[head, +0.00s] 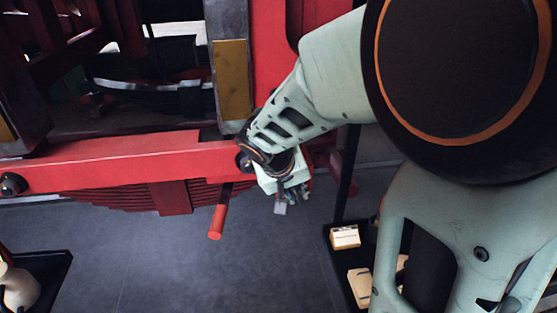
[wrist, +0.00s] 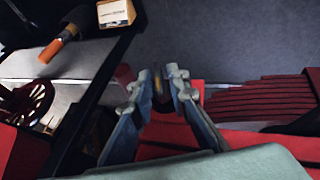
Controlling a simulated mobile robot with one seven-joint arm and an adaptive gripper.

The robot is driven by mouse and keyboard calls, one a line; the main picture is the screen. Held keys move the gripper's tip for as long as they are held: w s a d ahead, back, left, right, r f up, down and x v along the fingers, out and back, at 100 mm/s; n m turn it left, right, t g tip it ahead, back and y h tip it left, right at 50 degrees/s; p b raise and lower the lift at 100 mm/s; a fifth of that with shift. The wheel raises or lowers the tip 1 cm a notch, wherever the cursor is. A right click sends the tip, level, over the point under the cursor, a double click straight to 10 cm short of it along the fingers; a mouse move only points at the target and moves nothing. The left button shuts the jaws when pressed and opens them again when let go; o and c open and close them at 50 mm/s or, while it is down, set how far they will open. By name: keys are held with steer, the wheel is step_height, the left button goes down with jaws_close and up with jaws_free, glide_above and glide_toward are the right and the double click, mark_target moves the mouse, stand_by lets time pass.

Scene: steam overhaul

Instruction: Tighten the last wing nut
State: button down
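In the wrist view my gripper (wrist: 162,78) points at the red frame, with its two fingertips a short way apart. A narrow brass-coloured piece (wrist: 159,90), perhaps the wing nut, shows between the fingers in front of a dark round part. I cannot tell whether the fingers touch it. In the head view my gripper (head: 284,196) is just below the red beam (head: 110,163), near its right end. No wing nut can be made out there; my wrist hides that part of the beam.
A red-ended rod (head: 217,222) sticks out from the beam, left of my gripper. A dark stand (head: 338,262) with small boxes (head: 345,236) is to the right. Another dark tray (head: 50,268) is at lower left. The grey floor between is clear.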

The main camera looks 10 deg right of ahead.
steer(key=shift+d+r+y+p, duration=0.1)
steer(key=shift+y+p, duration=0.3)
steer(key=shift+d+m+y+p, duration=0.15)
steer(key=shift+m+y+p, duration=0.3)
steer(key=shift+y, duration=0.65)
steer(key=shift+d+f+y+b, duration=0.1)
steer(key=shift+f+y+b, duration=0.15)
steer(key=shift+y+b, duration=1.1)
steer(key=y+b, duration=0.1)
steer(key=b, duration=0.2)
steer(key=m+y+b, duration=0.1)
steer(key=y+b, duration=0.1)
steer(key=b, duration=0.1)
steer(key=shift+w+d+f, duration=0.1)
steer(key=shift+f, duration=0.25)
steer(key=y+b, duration=0.3)
steer(key=b, duration=0.3)
steer(key=shift+d+f+m, duration=0.1)
steer(key=shift+m, duration=0.25)
steer(key=m+t+y+b, duration=0.1)
steer(key=y+b, duration=0.3)
steer(key=b, duration=0.1)
steer(key=shift+y+b, duration=0.25)
steer(key=shift+b, duration=0.05)
steer(key=m+t+y+b, duration=0.1)
steer(key=y+b, duration=0.2)
steer(key=shift+r, duration=0.25)
